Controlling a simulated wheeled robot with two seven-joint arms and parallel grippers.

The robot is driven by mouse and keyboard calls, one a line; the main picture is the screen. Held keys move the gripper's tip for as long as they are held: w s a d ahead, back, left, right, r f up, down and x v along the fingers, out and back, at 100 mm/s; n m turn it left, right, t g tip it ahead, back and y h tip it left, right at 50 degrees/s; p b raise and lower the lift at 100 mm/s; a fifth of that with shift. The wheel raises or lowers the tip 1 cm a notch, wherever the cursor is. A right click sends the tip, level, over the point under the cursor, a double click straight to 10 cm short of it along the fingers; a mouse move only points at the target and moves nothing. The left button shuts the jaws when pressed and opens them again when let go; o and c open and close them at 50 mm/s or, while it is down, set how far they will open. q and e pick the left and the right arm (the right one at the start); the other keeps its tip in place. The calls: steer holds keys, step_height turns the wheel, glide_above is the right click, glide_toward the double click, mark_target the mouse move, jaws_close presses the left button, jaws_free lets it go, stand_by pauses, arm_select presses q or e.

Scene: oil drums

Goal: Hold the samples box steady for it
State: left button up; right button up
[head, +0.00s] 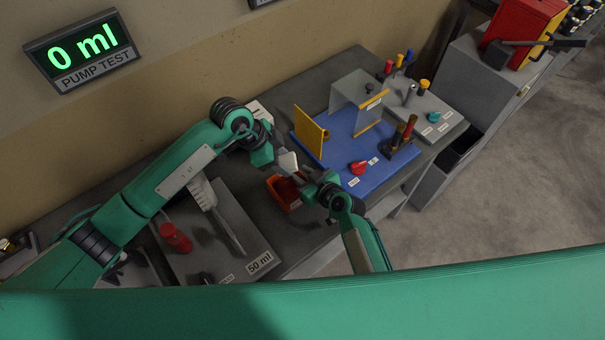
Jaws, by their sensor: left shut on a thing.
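The samples box, a small open orange-red box (288,204), sits on the dark bench in front of the blue board. My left gripper (286,164) comes in over its back edge and is shut on it, though the grip itself is small and partly hidden. My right gripper (296,181) is at the box's right side, close to my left gripper. Its fingertips are too small and overlapped to tell whether they are open or shut. The grippers and my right wrist hide part of the box's rim and inside.
A blue board (335,155) carries a yellow plate (310,131), a clear guard and a red knob (358,168). A grey plate marked 50 ml (240,215) and a red cylinder (175,237) are left. The wall display (82,48) reads 0 ml, PUMP TEST.

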steer(key=shift+w+a+f, duration=0.1)
steer(key=shift+w, duration=0.05)
steer(key=shift+c, duration=0.4)
jaws_close()
arm_select(q)
steer(key=shift+f, duration=4.6)
steer(key=o, duration=1)
steer(key=v, duration=1.2)
